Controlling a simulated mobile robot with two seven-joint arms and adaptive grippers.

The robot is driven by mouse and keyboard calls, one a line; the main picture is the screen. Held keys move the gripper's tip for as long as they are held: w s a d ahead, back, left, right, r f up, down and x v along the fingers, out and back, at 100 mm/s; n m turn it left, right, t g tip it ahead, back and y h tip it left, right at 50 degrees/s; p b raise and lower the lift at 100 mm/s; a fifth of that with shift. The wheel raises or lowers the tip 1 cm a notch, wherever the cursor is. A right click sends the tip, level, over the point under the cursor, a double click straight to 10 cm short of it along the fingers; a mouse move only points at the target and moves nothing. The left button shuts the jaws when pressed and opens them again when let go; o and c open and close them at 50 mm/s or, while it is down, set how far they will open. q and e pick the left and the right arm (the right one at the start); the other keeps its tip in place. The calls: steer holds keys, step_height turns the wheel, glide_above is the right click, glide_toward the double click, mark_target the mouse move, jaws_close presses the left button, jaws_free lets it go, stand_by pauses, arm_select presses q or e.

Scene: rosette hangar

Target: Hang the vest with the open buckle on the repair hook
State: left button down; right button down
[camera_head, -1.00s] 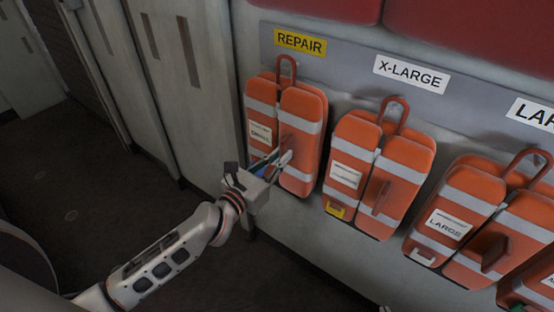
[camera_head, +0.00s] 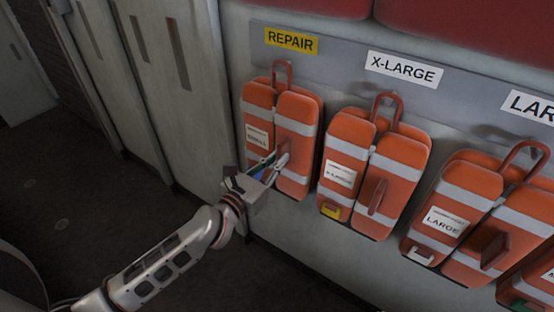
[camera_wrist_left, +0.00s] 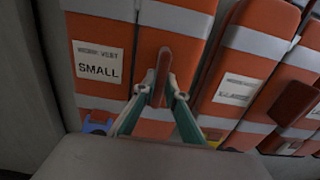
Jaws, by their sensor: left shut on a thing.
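The orange vest labelled SMALL (camera_head: 296,110), with pale reflective bands, is upright against the wall under the yellow REPAIR sign (camera_head: 291,40). Its top loop (camera_head: 282,72) is just below the sign; I cannot tell whether it rests on the hook, which I cannot make out. My left gripper (camera_head: 279,163) is shut on the vest's front handle (camera_wrist_left: 162,76). A blue buckle (camera_wrist_left: 97,125) shows low on this vest in the left wrist view; whether it is open is unclear. My right gripper is not in view.
The X-LARGE vest (camera_head: 397,157) with a yellow buckle hangs close to the right. The LARGE vest (camera_head: 470,190) with a white buckle hangs beyond it. Grey cabinet doors (camera_head: 165,80) stand to the left. The dark floor (camera_head: 90,200) there looks clear.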

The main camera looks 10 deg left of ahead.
arm_select(q)
steer(key=shift+r, duration=0.2)
steer(key=c, duration=2)
jaws_free()
steer(key=shift+f, duration=0.1)
steer(key=v, duration=1.2)
